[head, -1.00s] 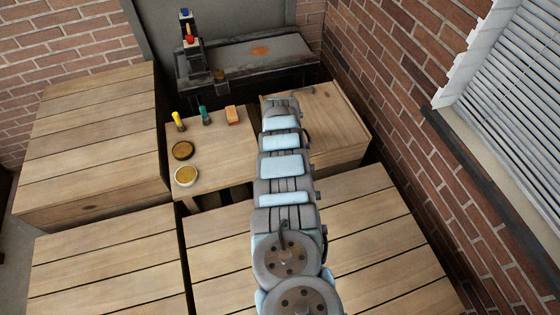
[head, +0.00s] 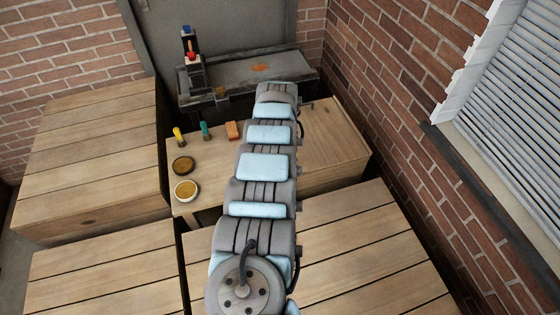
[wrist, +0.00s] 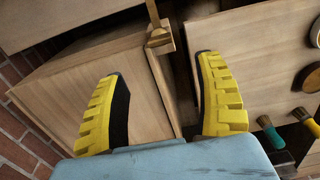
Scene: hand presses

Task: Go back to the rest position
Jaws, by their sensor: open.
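My gripper (wrist: 159,66) is open and empty in the wrist view, its two yellow ridged fingers wide apart. Between and beyond them are a wooden cabinet and a narrow dark gap. In the head view my grey and light-blue arm reaches over the benches toward the back; the gripper itself is hidden there.
A wooden bench holds a yellow-handled brush (head: 179,136), a teal-handled brush (head: 205,130), an orange block (head: 232,130), a dark round dish (head: 183,166) and a bowl (head: 186,190). A hand press (head: 193,72) stands behind. The brick wall (head: 410,105) is at right.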

